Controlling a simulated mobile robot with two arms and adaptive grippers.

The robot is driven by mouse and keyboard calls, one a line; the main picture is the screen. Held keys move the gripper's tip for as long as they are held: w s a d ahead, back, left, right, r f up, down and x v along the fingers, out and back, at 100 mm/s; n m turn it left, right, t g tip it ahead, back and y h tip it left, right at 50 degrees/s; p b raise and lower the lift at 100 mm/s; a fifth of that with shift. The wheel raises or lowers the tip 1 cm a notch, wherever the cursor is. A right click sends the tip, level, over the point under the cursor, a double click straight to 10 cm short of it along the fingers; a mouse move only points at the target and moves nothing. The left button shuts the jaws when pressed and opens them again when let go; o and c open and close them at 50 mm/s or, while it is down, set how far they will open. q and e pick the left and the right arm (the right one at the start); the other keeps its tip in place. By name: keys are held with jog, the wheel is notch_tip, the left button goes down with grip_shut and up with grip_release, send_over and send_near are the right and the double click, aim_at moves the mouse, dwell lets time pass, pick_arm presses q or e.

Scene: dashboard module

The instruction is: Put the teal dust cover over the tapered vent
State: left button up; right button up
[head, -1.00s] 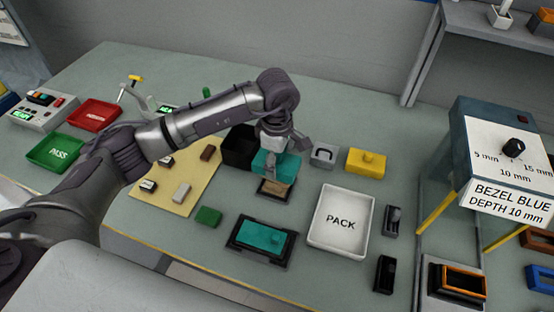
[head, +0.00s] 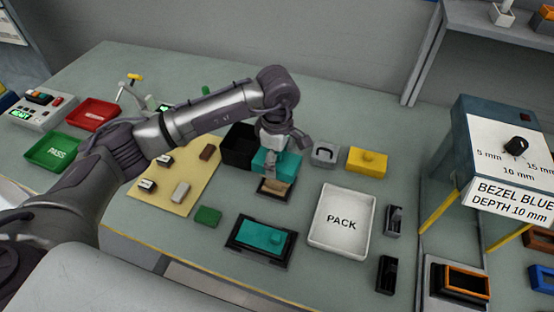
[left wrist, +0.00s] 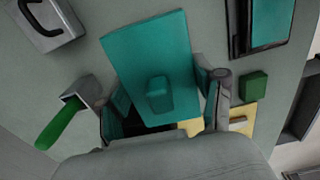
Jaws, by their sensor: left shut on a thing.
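The teal dust cover (head: 290,163) hangs in my left gripper (head: 284,148), near the back middle of the bench. In the left wrist view the cover (left wrist: 147,48) is a flat teal box with a knob, and my left gripper (left wrist: 160,98) is shut on it. A tan tapered piece on a dark base, apparently the tapered vent (head: 276,188), shows just below and in front of the cover in the head view. I cannot tell whether they touch. The vent is hidden in the left wrist view. My right gripper is not in view.
A second teal piece (head: 262,237) lies in a black frame nearer the front. A white PACK tray (head: 341,220) stands to its right. A black bin (head: 238,147), a grey block (head: 325,154) and a yellow block (head: 367,161) stand close by. A green block (head: 208,216) lies left.

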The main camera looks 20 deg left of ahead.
pick_arm(q)
jog(key=shift+b, duration=0.4)
dwell(0.6)
jog(key=shift+f, duration=0.2)
jog(key=shift+f+b, duration=0.35)
jog(key=shift+b, duration=0.1)
jog(key=shift+f+b, duration=0.7)
jog(key=o, duration=1.2)
jog(key=shift+c, duration=0.2)
notch_tip(320, 180, up, 12)
jog(key=shift+r, duration=0.1)
